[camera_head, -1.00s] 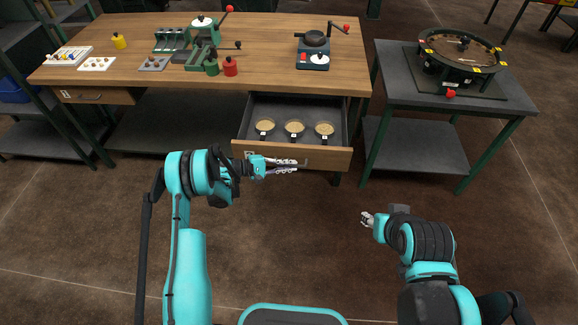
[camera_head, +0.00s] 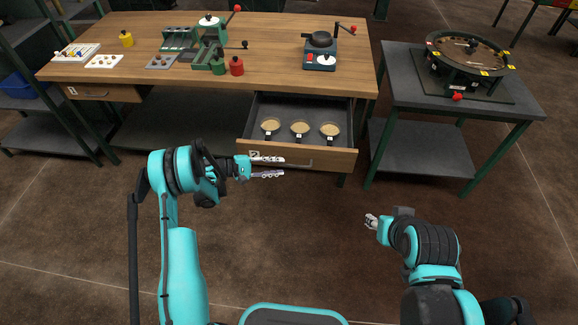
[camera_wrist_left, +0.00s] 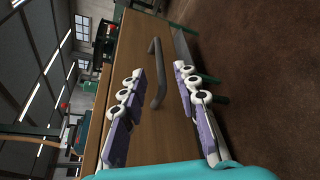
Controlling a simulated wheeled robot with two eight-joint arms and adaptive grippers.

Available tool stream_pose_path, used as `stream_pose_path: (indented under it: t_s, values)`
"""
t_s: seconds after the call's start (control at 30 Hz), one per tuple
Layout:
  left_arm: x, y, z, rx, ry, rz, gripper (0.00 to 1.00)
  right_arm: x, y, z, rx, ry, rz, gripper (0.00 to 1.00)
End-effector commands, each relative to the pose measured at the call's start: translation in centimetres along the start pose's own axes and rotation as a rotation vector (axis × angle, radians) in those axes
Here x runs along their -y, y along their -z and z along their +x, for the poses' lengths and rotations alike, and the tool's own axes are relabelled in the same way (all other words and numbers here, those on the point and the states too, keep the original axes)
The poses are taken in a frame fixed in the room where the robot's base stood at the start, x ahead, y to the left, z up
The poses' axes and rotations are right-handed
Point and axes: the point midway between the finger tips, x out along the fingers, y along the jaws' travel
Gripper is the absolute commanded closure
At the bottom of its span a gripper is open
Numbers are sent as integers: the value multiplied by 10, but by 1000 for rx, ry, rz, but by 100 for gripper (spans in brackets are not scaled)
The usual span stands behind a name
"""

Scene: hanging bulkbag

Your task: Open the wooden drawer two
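The wooden drawer two (camera_head: 325,160), with a number label at its front's left end, is pulled out from under the workbench. Three small round pans (camera_head: 300,129) lie inside it. Its grey bar handle (camera_head: 304,165) is on the front panel and also shows in the left wrist view (camera_wrist_left: 157,75). My left gripper (camera_head: 284,167) is open beside the drawer front, its fingertips just left of the handle's visible part. In the left wrist view the handle lies ahead, between the lines of the two spread fingers, with nothing gripped. My right gripper (camera_head: 371,221) is small and away from the drawer.
The wooden workbench (camera_head: 270,75) carries a green hand press, red and green canisters and a small burner device (camera_head: 320,55). Another closed drawer (camera_head: 95,92) is at the left. A grey side table (camera_head: 400,85) holds a round device. The floor before the drawer is clear.

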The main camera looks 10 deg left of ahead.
Motion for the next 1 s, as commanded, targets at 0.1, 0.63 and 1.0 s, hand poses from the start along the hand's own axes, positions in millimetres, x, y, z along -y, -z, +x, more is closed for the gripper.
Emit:
stream_pose_path:
  t_s: [0.1, 0.63, 1.0]
  values:
    - [0, 0, -25, -2, -1, -1, 69, 0, 0, 0, 0, 0, 0, 60]
    - [0, 0, -52, 1, 0, 0, 69, 0, 0, 0, 0, 0, 0, 60]
    - [-9, -4, -50, -13, 16, 9, 69, 0, 0, 0, 0, 0, 0, 60]
